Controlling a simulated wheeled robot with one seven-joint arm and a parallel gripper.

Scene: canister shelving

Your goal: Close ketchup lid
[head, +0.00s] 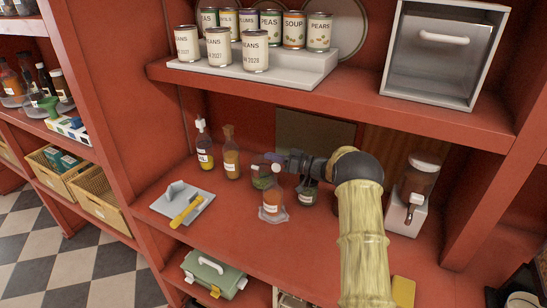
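My gripper (275,162) reaches in from the right over the middle of the red shelf, pointing left. Its fingertips are small and lie close over a group of jars, so I cannot tell whether they are open or shut or touch anything. A small jar with orange-red contents and a pale label (271,202) stands on a clear base in front of the gripper. It may be the ketchup, but the label is unreadable and its lid is unclear. A darker jar (262,176) stands behind it to the left. Another dark jar (307,192) stands under the gripper, partly hidden.
Two bottles (205,145) (231,152) stand to the left. A grey board (182,203) with a yellow-handled tool (187,212) lies front left. A dispenser (411,195) stands right. The upper shelf (345,92) with cans (255,52) overhangs. The shelf's front middle is clear.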

